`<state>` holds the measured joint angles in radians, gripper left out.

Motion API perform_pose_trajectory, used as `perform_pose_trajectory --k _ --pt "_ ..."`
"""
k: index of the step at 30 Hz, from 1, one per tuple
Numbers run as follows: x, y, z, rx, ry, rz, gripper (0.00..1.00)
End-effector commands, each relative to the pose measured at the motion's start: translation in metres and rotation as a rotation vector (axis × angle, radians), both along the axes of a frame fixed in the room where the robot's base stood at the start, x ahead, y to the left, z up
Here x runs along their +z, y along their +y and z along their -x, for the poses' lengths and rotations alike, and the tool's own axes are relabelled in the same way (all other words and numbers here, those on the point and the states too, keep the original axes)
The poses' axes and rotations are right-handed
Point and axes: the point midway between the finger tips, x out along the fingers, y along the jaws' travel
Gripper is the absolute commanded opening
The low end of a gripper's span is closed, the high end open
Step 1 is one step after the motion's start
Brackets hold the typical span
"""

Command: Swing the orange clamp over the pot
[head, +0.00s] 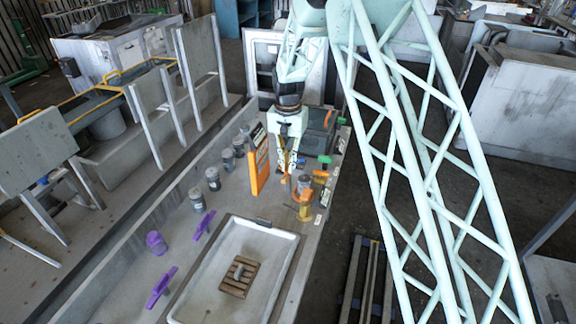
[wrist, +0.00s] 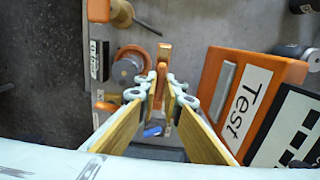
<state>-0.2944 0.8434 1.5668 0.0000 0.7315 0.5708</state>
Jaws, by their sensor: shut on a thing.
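The orange clamp shows in the wrist view as a narrow orange bar (wrist: 165,52) that runs between my fingers. My gripper (wrist: 164,88) is shut on this bar, and the fingers hide part of it. In the head view my gripper (head: 288,170) points down at the bench. The pot (wrist: 130,66) is round, with an orange-brown rim and a grey middle; it lies just left of the clamp bar in the wrist view. In the head view the pot (head: 304,187) stands just right of my fingertips. The bar appears beside the pot; its far end is hard to make out.
An orange board marked "Test" (wrist: 262,68) stands close right of my fingers, and also shows in the head view (head: 259,168). Several grey jars (head: 213,178) line the bench's left side. A white tray (head: 285,250) and purple parts (head: 161,287) lie nearer the camera.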

Motion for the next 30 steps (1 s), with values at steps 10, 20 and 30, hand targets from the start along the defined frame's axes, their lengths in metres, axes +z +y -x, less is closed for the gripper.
perform_pose_trajectory --k 10,20,30 --pt "0.0001 0.0001 -0.0001 0.070 0.000 0.000 0.00" --pt "0.0001 0.0001 -0.0001 0.264 0.000 0.000 0.00" --pt "0.0003 0.0000 -0.0002 0.533 -0.001 0.000 0.00"
